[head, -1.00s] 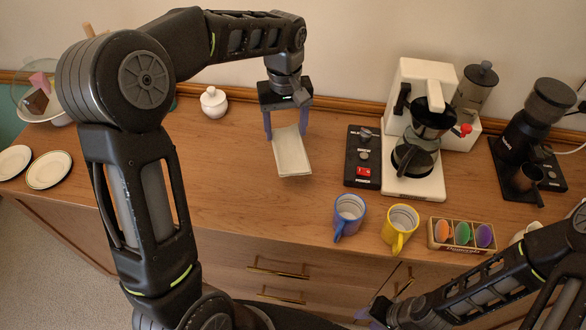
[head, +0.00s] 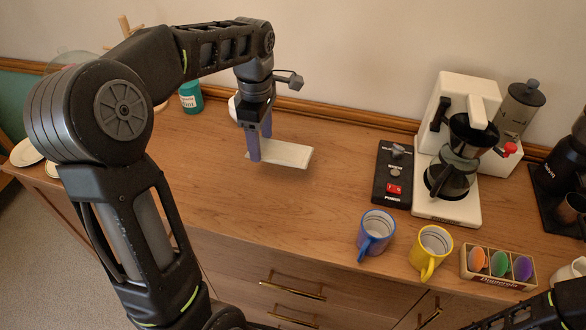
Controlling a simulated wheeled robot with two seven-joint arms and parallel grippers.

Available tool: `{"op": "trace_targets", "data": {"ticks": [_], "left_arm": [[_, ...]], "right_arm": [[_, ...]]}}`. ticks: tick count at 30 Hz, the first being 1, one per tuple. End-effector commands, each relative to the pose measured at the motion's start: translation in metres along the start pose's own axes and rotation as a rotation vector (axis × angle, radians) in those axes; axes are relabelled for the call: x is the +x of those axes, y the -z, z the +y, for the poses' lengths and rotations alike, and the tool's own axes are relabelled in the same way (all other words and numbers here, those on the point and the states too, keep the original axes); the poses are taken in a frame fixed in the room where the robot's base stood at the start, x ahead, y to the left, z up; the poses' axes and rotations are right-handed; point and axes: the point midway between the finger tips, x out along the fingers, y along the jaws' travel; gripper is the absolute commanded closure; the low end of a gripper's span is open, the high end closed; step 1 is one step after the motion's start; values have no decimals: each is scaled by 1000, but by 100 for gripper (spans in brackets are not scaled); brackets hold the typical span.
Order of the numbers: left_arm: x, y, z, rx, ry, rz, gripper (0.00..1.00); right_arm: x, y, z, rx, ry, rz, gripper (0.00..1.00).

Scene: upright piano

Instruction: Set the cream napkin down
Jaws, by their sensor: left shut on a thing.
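The cream napkin (head: 290,154) is a flat, folded pale rectangle over the middle of the wooden counter. My left gripper (head: 259,148) points down and is shut on its left end. The napkin sticks out to the right of the fingers and looks close to level. I cannot tell if it touches the counter or is slightly above it. My right gripper is out of view; only part of that arm shows at the lower right.
A coffee maker (head: 432,187) and a black switch panel (head: 392,178) stand to the right. A blue mug (head: 376,236), a yellow mug (head: 431,252) and a pod box (head: 499,269) line the front. A teal jar (head: 191,97) is behind left. The counter (head: 215,170) before the napkin is clear.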

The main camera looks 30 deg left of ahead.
Motion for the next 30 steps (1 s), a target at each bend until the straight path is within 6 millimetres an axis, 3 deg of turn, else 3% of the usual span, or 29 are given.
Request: {"op": "trace_targets", "data": {"ticks": [7, 19, 27, 30], "left_arm": [[42, 0, -1, 1, 4, 0, 74], [51, 0, 0, 2, 2, 0, 74], [84, 0, -1, 2, 4, 1, 74], [87, 0, -1, 2, 2, 0, 74]], "right_arm": [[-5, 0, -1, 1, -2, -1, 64], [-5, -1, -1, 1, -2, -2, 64], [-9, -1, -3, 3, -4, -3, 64], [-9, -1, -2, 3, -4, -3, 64]]}}
